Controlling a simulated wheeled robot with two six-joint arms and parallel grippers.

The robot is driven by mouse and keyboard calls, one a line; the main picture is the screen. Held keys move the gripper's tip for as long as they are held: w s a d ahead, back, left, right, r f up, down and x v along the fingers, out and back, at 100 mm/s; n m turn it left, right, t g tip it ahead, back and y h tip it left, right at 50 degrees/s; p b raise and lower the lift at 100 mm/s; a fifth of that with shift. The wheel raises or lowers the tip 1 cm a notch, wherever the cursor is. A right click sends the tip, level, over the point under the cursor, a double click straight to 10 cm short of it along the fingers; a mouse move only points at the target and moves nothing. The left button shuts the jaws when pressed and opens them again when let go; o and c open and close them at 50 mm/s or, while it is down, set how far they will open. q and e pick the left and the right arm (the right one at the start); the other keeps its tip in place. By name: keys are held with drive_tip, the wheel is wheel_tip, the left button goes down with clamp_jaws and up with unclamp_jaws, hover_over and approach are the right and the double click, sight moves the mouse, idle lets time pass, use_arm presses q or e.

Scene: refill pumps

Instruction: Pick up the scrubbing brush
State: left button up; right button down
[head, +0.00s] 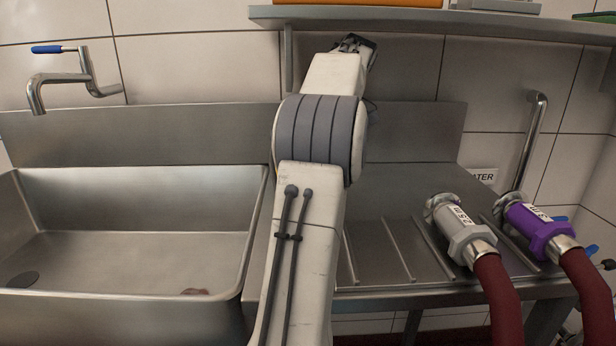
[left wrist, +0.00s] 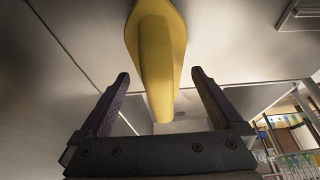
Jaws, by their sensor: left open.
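A long yellow thing (left wrist: 158,50) with a rounded, tapering body hangs into the left wrist view from the top; it may be the scrubbing brush, but no bristles show. My left gripper (left wrist: 160,74) is open, with one dark finger on each side of it and visible gaps to both. I cannot tell how deep the yellow thing sits between the fingers. In the head view my arm rises through the middle, and its dark far end (head: 355,44) is by the shelf edge. No brush can be made out clearly in the head view. My right gripper is not in view.
A metal shelf (head: 400,19) runs along the wall, with an orange thing (head: 360,2) on it. A steel sink (head: 130,260) and tap (head: 75,75) are at the left.

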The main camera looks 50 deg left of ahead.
use_arm(q)
drive_tip(key=shift+s+a+f+b, duration=0.35)
drive_tip(key=shift+s+f+b, duration=0.1)
drive_tip(key=shift+f+b, duration=0.15)
drive_tip(key=c, duration=1.5)
drive_tip(key=shift+r+p, duration=0.2)
drive_tip(key=shift+p, duration=0.1)
